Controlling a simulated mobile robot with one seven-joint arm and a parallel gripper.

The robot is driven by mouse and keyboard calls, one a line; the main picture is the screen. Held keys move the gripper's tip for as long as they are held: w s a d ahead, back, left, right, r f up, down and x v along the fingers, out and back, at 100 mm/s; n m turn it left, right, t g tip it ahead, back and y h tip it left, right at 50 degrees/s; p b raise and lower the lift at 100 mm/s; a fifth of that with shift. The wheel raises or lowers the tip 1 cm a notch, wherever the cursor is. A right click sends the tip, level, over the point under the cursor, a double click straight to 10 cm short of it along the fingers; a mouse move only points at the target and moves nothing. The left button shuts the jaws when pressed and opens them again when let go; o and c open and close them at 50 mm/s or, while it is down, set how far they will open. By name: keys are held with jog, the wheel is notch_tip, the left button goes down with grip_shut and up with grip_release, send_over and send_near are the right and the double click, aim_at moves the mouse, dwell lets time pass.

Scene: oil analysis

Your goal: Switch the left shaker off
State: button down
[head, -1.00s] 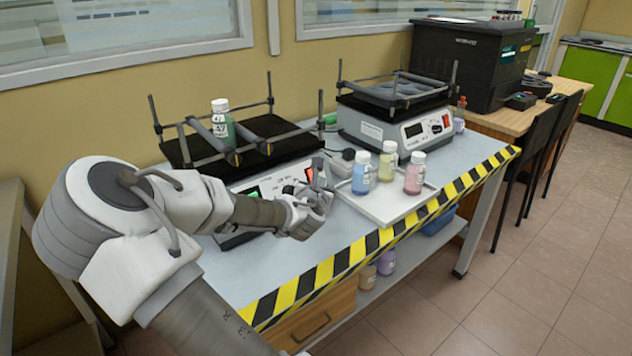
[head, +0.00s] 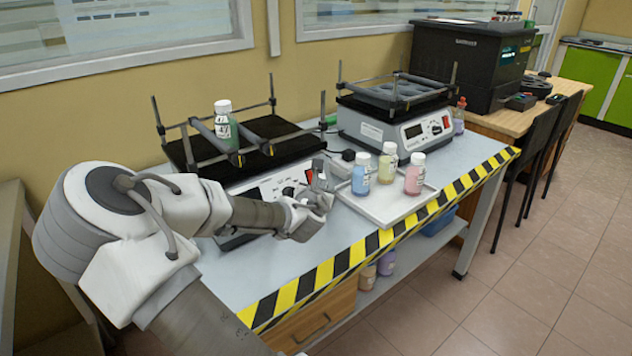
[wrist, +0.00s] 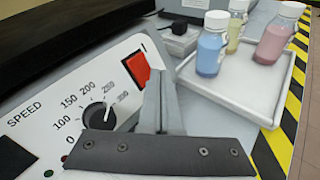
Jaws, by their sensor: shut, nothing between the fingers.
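The left shaker (head: 262,187) has a black platform with clamp bars and a white front panel. A green bottle with a white cap (head: 224,122) stands on its platform. In the wrist view its red rocker switch (wrist: 137,69) sits right of the black speed knob (wrist: 98,116). The display at lower left (wrist: 14,158) looks dark. My gripper (head: 319,172) is shut and empty at the panel's right end. In the wrist view its closed fingertips (wrist: 156,78) are just right of the switch; I cannot tell whether they touch it.
A white tray (head: 376,211) with blue, yellow and pink bottles stands close right of my gripper. The right shaker (head: 390,125) is behind it. A black power adapter (wrist: 180,22) lies near the left shaker. Striped tape marks the table's front edge.

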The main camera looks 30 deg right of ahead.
jog(key=shift+s+r, duration=0.25)
jog(key=shift+s, duration=0.1)
jog(key=s+r+p, duration=0.3)
jog(key=s, duration=0.1)
jog(key=shift+d, duration=0.35)
dwell(0.5)
